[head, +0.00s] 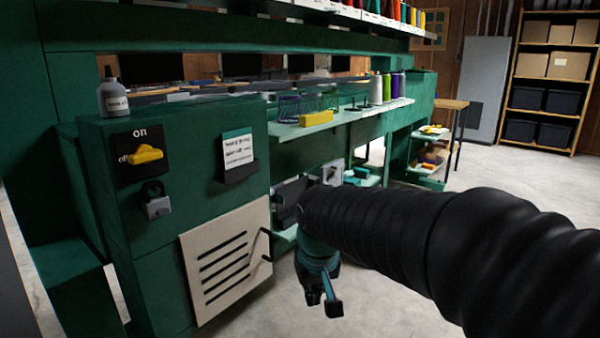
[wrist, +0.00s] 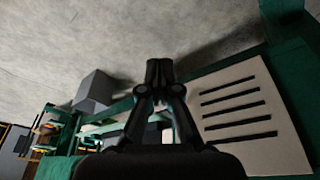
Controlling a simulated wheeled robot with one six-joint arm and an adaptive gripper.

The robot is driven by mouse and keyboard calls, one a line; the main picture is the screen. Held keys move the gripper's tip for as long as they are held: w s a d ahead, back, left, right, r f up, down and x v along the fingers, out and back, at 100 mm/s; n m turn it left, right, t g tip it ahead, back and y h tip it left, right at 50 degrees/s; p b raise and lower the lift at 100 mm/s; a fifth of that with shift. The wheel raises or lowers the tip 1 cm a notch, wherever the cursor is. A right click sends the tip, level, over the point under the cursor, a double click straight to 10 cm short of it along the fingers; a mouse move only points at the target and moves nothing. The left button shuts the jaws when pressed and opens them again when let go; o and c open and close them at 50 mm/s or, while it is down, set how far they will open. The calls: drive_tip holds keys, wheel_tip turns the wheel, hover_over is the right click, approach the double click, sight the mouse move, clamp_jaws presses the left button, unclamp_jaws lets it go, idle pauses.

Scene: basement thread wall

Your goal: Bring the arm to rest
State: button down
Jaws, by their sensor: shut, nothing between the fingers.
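My arm reaches in from the right of the head view and ends in my gripper (head: 322,303), which hangs down over the floor in front of the green machine cabinet (head: 180,195). In the wrist view my gripper (wrist: 159,72) has its two fingers together at the tips, with nothing between them. It is apart from the slotted cream panel (head: 228,258) on the cabinet front. That panel also shows at the right of the wrist view (wrist: 250,115). My arm hides part of the cabinet's lower front and the floor behind it.
A yellow switch handle (head: 145,154), a padlock (head: 156,200) and a bottle (head: 112,98) are at the cabinet's left. A shelf with a yellow block (head: 316,118) and thread cones (head: 387,88) juts out behind my arm. A small cart (head: 428,158) stands farther back. Concrete floor (head: 520,180) is open at right.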

drive_tip(key=s+d+m+t, duration=0.1)
drive_tip(key=s+d, duration=0.5)
drive_tip(key=s, duration=0.3)
drive_tip(key=s+d+m+t, duration=0.1)
drive_tip(key=s+d+m, duration=0.1)
drive_tip(key=s+d, duration=0.5)
drive_tip(key=shift+s+d, duration=0.15)
drive_tip(key=shift+s, duration=0.85)
